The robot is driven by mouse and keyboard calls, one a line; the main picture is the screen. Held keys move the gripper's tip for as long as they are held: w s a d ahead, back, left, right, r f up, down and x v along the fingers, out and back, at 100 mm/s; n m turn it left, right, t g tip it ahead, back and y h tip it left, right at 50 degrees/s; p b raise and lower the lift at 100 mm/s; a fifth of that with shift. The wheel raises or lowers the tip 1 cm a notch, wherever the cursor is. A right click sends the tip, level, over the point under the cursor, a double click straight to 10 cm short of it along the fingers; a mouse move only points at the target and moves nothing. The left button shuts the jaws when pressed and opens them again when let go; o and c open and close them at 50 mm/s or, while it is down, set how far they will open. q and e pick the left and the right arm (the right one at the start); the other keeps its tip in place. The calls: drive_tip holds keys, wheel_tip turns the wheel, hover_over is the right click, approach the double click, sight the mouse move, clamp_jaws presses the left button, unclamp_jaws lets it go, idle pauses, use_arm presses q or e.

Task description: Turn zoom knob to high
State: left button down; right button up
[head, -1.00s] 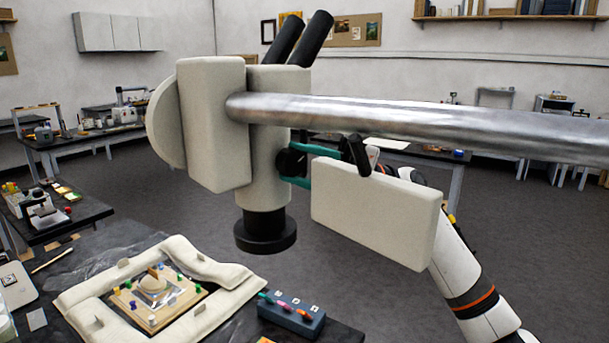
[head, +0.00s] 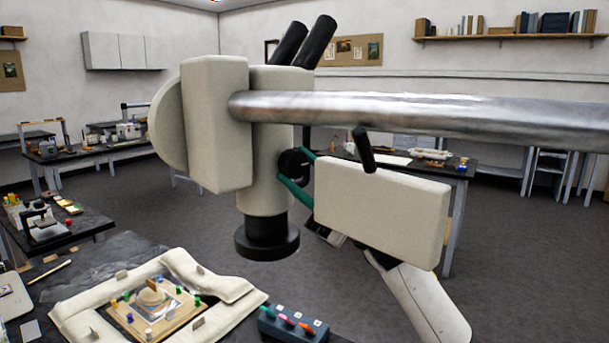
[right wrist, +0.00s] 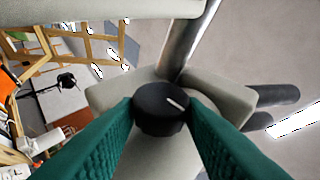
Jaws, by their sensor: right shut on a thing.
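The microscope (head: 266,110) is a cream body with black eyepieces, hung on a thick metal bar. Its black zoom knob (head: 290,163) sits on the right side of the body. In the right wrist view the knob (right wrist: 161,108) faces me, with a white pointer line slanting to the right. My right gripper (head: 297,172), with green fingers, has its tips on both sides of the knob and is shut on it; in the right wrist view the fingers (right wrist: 161,115) touch its sides. A cream box partly hides the gripper and arm in the head view. My left gripper is not in view.
The metal bar (head: 430,115) crosses above my right arm, and the cream box (head: 380,215) with a black handle stands close beside it. Below are a padded cream frame (head: 75,310) around a small panel and a blue tool block (head: 290,326) on the dark table.

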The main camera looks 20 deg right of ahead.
drive_tip(key=o, duration=1)
drive_tip(key=b+v, duration=0.4)
drive_tip(key=v, duration=0.8)
